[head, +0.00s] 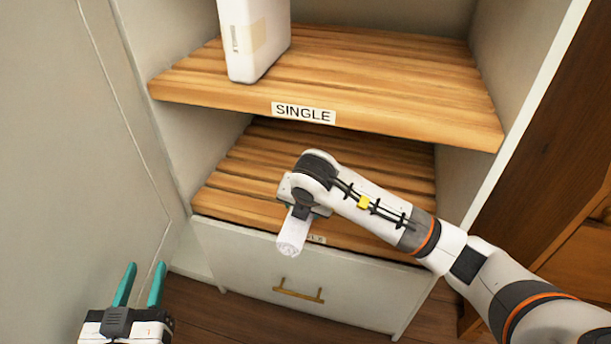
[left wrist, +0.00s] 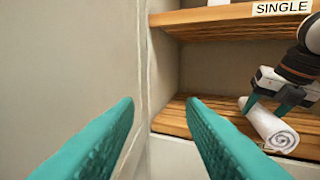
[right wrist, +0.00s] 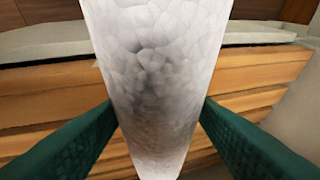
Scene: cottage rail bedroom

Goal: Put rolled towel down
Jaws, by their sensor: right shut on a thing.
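The white rolled towel (head: 293,233) is at the front edge of the lower slatted shelf (head: 268,152), its spiral end facing out. It also shows in the left wrist view (left wrist: 268,126) and fills the middle of the right wrist view (right wrist: 155,75). My right gripper (left wrist: 270,103) is shut on the towel, one teal finger on each side in the right wrist view. Whether the towel touches the shelf, I cannot tell. My left gripper (head: 140,285) is open and empty at the lower left, apart from the shelves.
An upper wooden shelf (head: 390,95) labelled SINGLE (head: 303,112) hangs above, with a white package (head: 255,40) on it. A white drawer (head: 250,262) with a brass handle (head: 298,291) is below. The lower shelf has bare slats behind and beside the towel.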

